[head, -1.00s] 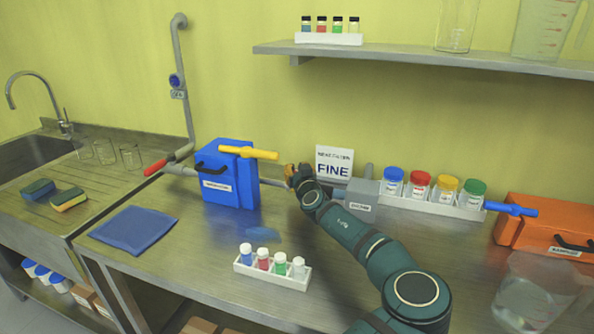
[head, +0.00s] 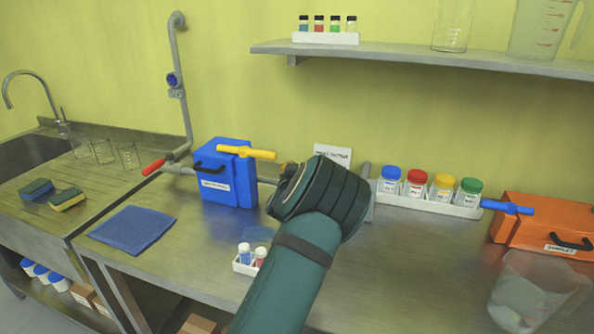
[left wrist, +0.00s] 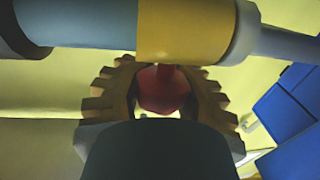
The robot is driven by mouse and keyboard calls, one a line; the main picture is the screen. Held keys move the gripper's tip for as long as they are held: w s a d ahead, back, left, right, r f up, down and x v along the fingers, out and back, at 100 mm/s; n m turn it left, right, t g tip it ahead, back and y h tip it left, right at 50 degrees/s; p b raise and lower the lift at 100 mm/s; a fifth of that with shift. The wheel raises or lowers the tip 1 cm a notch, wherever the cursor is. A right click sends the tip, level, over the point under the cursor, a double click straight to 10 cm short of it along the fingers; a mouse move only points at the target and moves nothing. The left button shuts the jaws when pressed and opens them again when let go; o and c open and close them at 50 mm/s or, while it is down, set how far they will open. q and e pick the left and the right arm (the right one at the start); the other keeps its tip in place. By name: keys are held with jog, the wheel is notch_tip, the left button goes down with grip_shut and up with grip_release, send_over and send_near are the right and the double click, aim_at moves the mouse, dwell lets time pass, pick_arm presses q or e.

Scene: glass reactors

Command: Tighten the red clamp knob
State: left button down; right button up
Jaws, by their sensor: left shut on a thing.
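The red clamp knob (left wrist: 160,92) shows in the left wrist view, just below the yellow section (left wrist: 185,30) of a horizontal pipe. My left gripper (left wrist: 163,100) has its toothed tan fingers on both sides of the knob and is shut on it. In the head view my left gripper (head: 286,172) is at the pipe behind the bench, just right of the blue box (head: 228,178). My own wrist hides the knob there. My right gripper is not in view.
A blue box with a yellow handle (head: 247,152) stands left of my gripper. A sign (head: 333,155) is partly hidden behind my wrist. Jars in a white rack (head: 430,202) and an orange box (head: 545,225) stand right. A small vial rack (head: 245,265) is partly covered by my forearm.

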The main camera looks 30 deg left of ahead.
pick_arm(q)
jog(key=m+h, duration=0.2)
jog(key=h, duration=0.1)
jog(key=m+t+h, duration=0.1)
jog(key=m+h, duration=0.1)
jog(key=h, duration=0.1)
jog(key=shift+s+f+b, duration=0.1)
jog(key=shift+f+b, duration=0.05)
jog(key=shift+b, duration=0.15)
jog(key=shift+d+f+m+h+p, duration=0.1)
jog(key=shift+d+m+h+p, duration=0.1)
jog(key=shift+m+h, duration=0.65)
jog(key=shift+d+m+h+p, duration=0.15)
jog(key=shift+m+h, duration=0.3)
jog(key=shift+h, duration=0.8)
jog(key=shift+f+g+h, duration=0.1)
jog(key=shift+g+h, duration=0.2)
jog(key=c, duration=0.5)
grip_release()
jog(key=shift+r, duration=0.2)
jog(key=v, duration=1.2)
jog(key=shift+d+f, duration=0.1)
jog(key=shift+c, duration=0.2)
